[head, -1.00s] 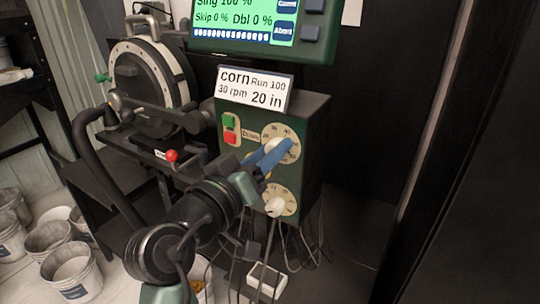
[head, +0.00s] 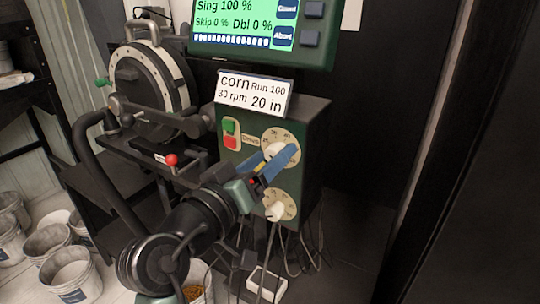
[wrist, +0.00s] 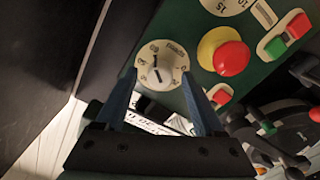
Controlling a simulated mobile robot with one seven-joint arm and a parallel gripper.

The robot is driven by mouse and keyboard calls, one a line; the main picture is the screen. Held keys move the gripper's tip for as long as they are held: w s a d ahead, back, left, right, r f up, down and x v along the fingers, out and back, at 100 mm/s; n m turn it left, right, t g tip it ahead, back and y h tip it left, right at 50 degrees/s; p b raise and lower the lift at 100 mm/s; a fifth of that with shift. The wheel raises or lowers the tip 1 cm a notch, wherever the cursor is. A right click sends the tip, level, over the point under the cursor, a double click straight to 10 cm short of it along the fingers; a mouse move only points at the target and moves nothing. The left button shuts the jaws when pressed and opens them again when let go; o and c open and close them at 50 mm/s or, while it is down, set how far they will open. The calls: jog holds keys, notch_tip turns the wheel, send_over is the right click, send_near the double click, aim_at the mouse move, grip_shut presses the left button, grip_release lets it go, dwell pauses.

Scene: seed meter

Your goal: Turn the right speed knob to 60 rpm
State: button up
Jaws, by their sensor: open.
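The green control panel (head: 300,125) has an upper white knob (head: 273,150) and a lower white knob (head: 274,211), each on a cream dial. My gripper (head: 283,153) is open in front of the upper dial, its blue fingers partly covering it. In the wrist view my gripper (wrist: 159,76) has its fingers apart on both sides of a knob (wrist: 158,74), with nothing held; I cannot tell whether they touch it. No label I can read says which knob is the right speed knob.
A card (head: 253,95) reads corn, Run 100, 30 rpm, 20 in. The screen (head: 230,25) shows Sing 100 %, Skip 0 %, Dbl 0 %. A red button on yellow (wrist: 230,58) sits near the knob, beside green and red buttons (wrist: 290,30). Buckets (head: 70,272) stand at left.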

jog(key=v, duration=1.2)
jog(key=shift+s, duration=0.1)
